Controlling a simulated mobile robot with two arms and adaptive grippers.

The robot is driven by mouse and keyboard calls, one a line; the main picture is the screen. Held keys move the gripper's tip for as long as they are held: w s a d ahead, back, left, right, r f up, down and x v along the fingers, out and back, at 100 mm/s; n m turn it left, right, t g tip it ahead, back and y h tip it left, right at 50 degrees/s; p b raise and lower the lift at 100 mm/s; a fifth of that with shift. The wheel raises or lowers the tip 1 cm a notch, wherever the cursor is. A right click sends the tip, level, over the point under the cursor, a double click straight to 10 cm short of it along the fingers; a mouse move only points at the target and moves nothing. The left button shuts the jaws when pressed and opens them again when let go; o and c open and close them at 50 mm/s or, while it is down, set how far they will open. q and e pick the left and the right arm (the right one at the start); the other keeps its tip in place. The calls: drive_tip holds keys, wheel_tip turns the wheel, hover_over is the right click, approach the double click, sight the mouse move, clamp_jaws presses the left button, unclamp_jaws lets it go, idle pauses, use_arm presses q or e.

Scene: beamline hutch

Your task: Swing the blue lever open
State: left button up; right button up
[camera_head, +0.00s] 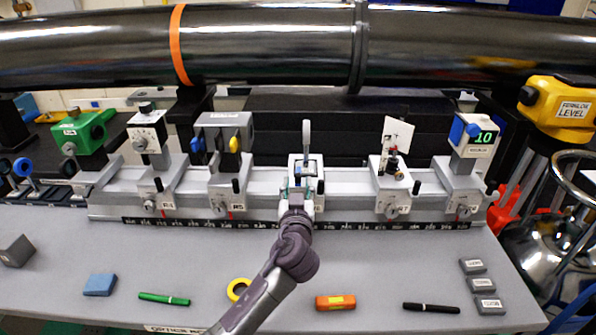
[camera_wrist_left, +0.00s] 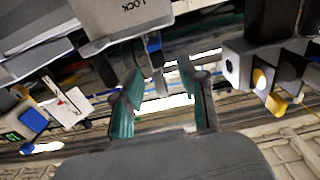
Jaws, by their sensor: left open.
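My left gripper (camera_head: 298,186) reaches in from the bottom, in front of the middle carrier on the rail. In the left wrist view its two teal-padded fingers (camera_wrist_left: 162,85) stand apart with nothing held between them. A small blue lever-like part (camera_wrist_left: 153,43) shows just beyond the fingertips, beside a grey block marked LOCK (camera_wrist_left: 125,18), which appears upside down. In the head view, a grey upright handle (camera_head: 306,136) rises from the middle carrier, with a little blue (camera_head: 312,160) near its base. The gripper partly hides that carrier.
A grey box with blue and yellow knobs (camera_head: 223,123) stands left of the gripper; a carrier with a white card (camera_head: 397,133) stands right. A black pipe (camera_head: 270,45) runs above. The bench front (camera_head: 370,270) holds a marker, tape and small blocks.

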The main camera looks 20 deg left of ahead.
sight(298, 178)
use_arm(q)
drive_tip(key=x, duration=0.3)
drive_tip(key=shift+w+a, duration=0.1)
drive_tip(key=shift+w, duration=0.25)
drive_tip(key=shift+w+a+p, duration=0.1)
drive_tip(key=shift+w+p, duration=0.2)
drive_tip(key=shift+c, duration=0.2)
clamp_jaws()
use_arm(e)
drive_tip(key=shift+w+a+r, duration=0.35)
drive_tip(key=shift+w+r, duration=0.15)
drive_tip(key=shift+w, duration=0.2)
